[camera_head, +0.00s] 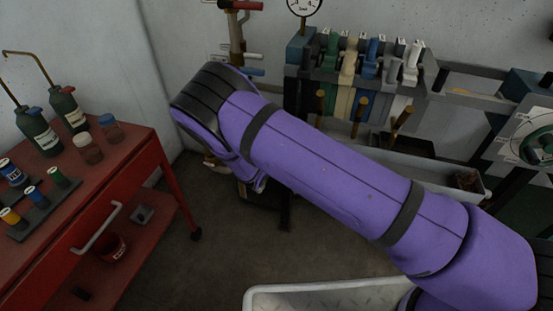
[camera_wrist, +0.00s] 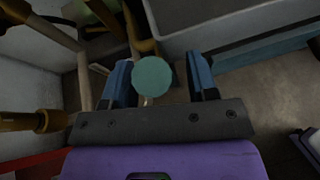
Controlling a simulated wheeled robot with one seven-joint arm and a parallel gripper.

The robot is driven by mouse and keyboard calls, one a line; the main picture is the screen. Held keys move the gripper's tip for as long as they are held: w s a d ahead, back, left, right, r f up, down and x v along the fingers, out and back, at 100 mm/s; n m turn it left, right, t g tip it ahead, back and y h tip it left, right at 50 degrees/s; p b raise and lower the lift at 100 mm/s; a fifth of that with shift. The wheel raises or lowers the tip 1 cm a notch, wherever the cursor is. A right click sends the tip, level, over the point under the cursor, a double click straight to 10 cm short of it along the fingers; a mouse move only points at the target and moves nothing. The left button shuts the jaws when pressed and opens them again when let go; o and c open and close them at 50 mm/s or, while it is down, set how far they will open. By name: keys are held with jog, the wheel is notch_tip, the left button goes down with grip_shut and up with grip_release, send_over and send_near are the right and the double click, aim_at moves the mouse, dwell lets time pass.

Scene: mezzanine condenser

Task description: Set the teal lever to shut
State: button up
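In the wrist view a round teal end (camera_wrist: 152,76), which looks like the grip of the teal lever seen end-on, shows between my two blue fingers. My gripper (camera_wrist: 159,66) is open around it. The teal end appears close to the left finger, with a clear gap to the right finger. I cannot tell whether it touches either one. The rest of the lever is mostly hidden behind this end, so its angle cannot be told. In the head view my purple arm hides the gripper and the teal lever.
A pipe stand (camera_head: 236,33) with red, white and blue handles rises by the wall. Brass pipework (camera_wrist: 30,121) lies left of my fingers. A pale trough (camera_wrist: 215,22) runs close beyond them. A red cart (camera_head: 120,190) stands left, a white bin (camera_head: 325,295) at front.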

jog(key=v, duration=1)
jog(key=shift+s+a+r, duration=0.15)
jog(key=shift+s+a, duration=0.05)
jog(key=shift+s, duration=0.1)
